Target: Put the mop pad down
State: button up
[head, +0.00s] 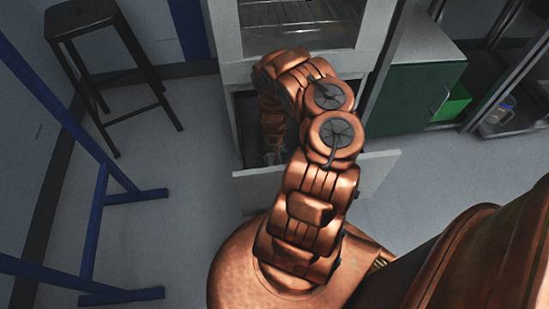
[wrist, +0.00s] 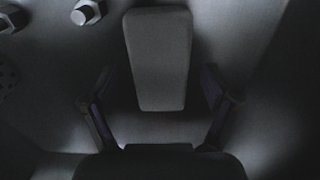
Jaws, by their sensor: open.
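A grey, rounded, block-shaped thing, which I take for the mop pad (wrist: 158,50), lies in the upper middle of the wrist view. My gripper (wrist: 158,78) is open, with one finger to the left of the pad and one to the right. Dark gaps show between the pad and both fingers, so neither seems to touch it. In the head view my gripper (head: 273,157) is low inside an open drawer (head: 262,188), largely hidden by the arm. The pad is not visible in the head view.
Two metal nuts or bolts (wrist: 85,13) lie at the upper left of the wrist view. The drawer is under a cabinet with a glass front (head: 300,12). A black stool (head: 85,15) and a blue frame (head: 100,215) stand left. A green cabinet (head: 405,95) stands right.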

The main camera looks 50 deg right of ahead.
notch_tip(320, 180, up, 27)
jog(key=w+n+g+h+p, duration=0.1)
jog(key=p, duration=0.6)
jog(key=a+r+n, duration=0.1)
jog(key=a+r, duration=1.1)
jog(key=r, duration=0.5)
jog(key=s+a+r+n+y, duration=0.1)
jog(key=s+a+r, duration=0.35)
jog(key=a, duration=0.25)
jog(key=s+a+r+n, duration=0.1)
jog(key=s+a+r, duration=0.3)
jog(key=a+r, duration=0.15)
jog(key=s+a+r+n+g, duration=0.1)
jog(key=s+a+r+n, duration=0.3)
jog(key=s+a, duration=0.4)
jog(key=s, duration=0.3)
jog(key=shift+s+a, duration=0.3)
jog(key=shift+a, duration=0.1)
